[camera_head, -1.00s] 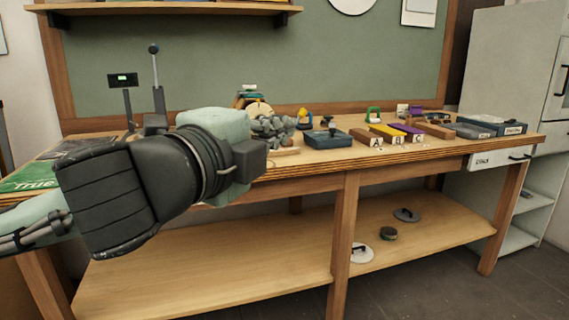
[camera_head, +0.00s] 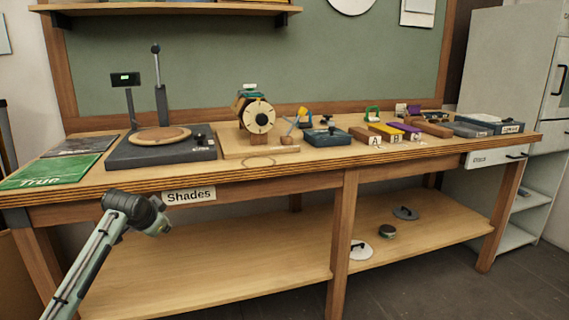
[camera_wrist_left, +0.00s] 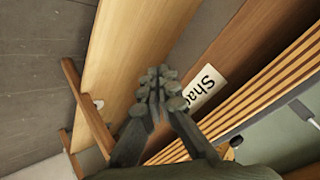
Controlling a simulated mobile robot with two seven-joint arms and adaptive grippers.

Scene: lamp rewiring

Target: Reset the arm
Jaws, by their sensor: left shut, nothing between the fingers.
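My left arm comes in from the lower left in the head view. Its gripper (camera_head: 160,222) is in front of the workbench's (camera_head: 300,180) front edge, just below the "Shades" label (camera_head: 189,196). In the left wrist view the left gripper's fingers (camera_wrist_left: 157,88) are together with nothing between them. The label also shows in the left wrist view (camera_wrist_left: 205,86), beside the fingertips. My right gripper is in neither view.
A dark platform (camera_head: 120,155) with a round wooden disc, a wooden lamp-like device (camera_head: 258,116), a blue box (camera_head: 328,137) and lettered blocks (camera_head: 375,140) stand on the bench. The lower shelf (camera_head: 220,265) holds a few round items. A green True mat (camera_head: 45,173) lies at left.

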